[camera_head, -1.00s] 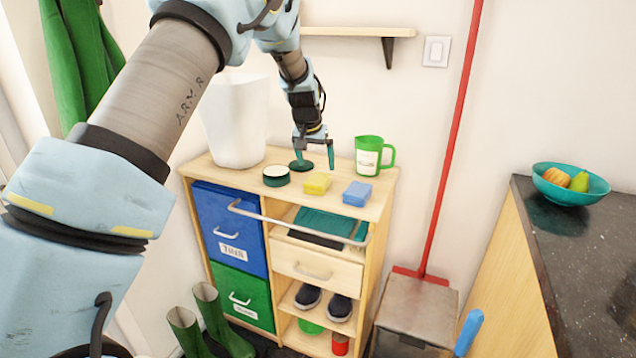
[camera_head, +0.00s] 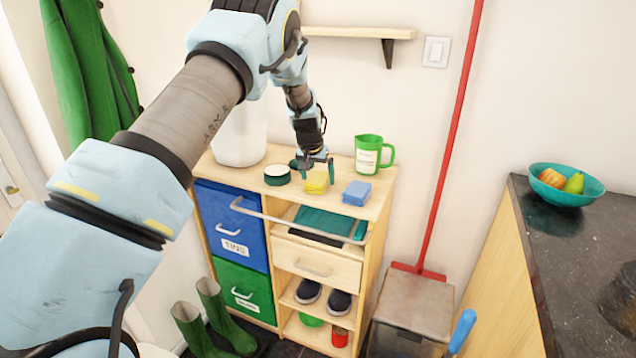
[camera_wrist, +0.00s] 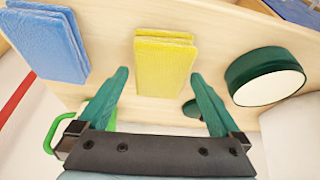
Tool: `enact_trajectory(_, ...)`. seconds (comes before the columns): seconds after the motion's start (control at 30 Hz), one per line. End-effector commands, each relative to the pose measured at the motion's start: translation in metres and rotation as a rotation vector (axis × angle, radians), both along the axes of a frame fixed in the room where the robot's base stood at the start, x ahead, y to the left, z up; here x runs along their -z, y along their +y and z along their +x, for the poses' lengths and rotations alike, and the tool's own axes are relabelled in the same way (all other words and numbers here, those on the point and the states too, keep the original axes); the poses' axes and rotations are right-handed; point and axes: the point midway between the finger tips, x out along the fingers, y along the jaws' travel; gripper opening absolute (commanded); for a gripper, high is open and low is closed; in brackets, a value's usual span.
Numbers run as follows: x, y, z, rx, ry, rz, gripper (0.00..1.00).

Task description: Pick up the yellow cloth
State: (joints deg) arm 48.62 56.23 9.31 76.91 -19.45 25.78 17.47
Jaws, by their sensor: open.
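The yellow cloth (camera_head: 317,183), a small folded stack, lies on top of the wooden cabinet. It also shows in the wrist view (camera_wrist: 163,65), in the upper middle, ahead of and between the fingers. My gripper (camera_head: 315,170) is at the cloth's back side, low over the cabinet top. In the wrist view my gripper (camera_wrist: 158,88) is open with nothing held, one green finger towards each side of the cloth. Whether the fingertips touch the cloth I cannot tell.
A folded blue cloth (camera_head: 356,193) lies right of the yellow one, and a round green-and-white tin (camera_head: 277,175) left of it. A green jug (camera_head: 369,155) and a white bin (camera_head: 240,138) stand behind. A metal rail (camera_head: 290,222) runs along the cabinet front.

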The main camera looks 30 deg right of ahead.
Motion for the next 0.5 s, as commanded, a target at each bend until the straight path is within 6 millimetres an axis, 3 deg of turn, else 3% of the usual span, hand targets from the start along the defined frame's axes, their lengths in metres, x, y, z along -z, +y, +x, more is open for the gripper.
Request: enact_trajectory(0.5, 0.0049, 0.0004, 0.0002, 0.0, 0.0, 0.0, 1.0)
